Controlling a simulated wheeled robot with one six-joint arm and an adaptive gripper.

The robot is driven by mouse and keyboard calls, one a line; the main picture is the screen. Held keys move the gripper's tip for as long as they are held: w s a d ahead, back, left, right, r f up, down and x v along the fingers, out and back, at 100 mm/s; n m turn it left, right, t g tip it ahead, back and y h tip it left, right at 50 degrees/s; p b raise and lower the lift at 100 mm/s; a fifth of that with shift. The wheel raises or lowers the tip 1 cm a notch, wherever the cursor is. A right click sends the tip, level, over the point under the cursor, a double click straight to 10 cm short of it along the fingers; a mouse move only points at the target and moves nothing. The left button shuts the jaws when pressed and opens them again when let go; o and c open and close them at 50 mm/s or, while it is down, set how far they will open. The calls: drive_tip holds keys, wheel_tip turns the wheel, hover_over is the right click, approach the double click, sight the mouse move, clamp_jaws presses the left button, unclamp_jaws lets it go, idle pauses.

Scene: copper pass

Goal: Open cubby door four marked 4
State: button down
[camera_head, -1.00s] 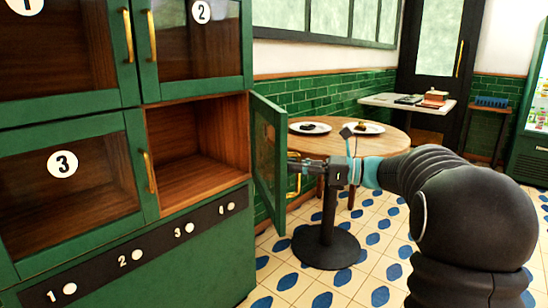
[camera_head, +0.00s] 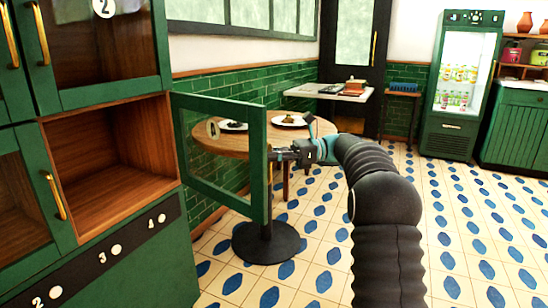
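Cubby door four (camera_head: 267,170), a green frame with a glass pane, stands wide open, swung out to the right from its cubby. We see its inner side; the number disc shows only as a faint oval near the top. The open cubby (camera_head: 110,155) is wood-lined and empty. My gripper (camera_head: 284,154) is at the door's free edge, on its far, outer side, where the handle is. The door frame hides the fingertips and most of the handle, so I cannot tell whether the fingers grip it.
A round wooden table (camera_head: 236,146) with two plates of food stands behind the door, its dark pedestal base (camera_head: 268,243) on the floor. A lit drinks fridge (camera_head: 460,90) stands at the back right. The tiled floor (camera_head: 470,225) at right is clear.

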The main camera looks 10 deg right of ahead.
drive_tip(key=shift+w+d+f, duration=0.1)
drive_tip(key=shift+w+d, duration=0.1)
drive_tip(key=shift+d, duration=0.1)
drive_tip(key=c, duration=1.2)
unclamp_jaws()
drive_tip(key=shift+d, duration=0.15)
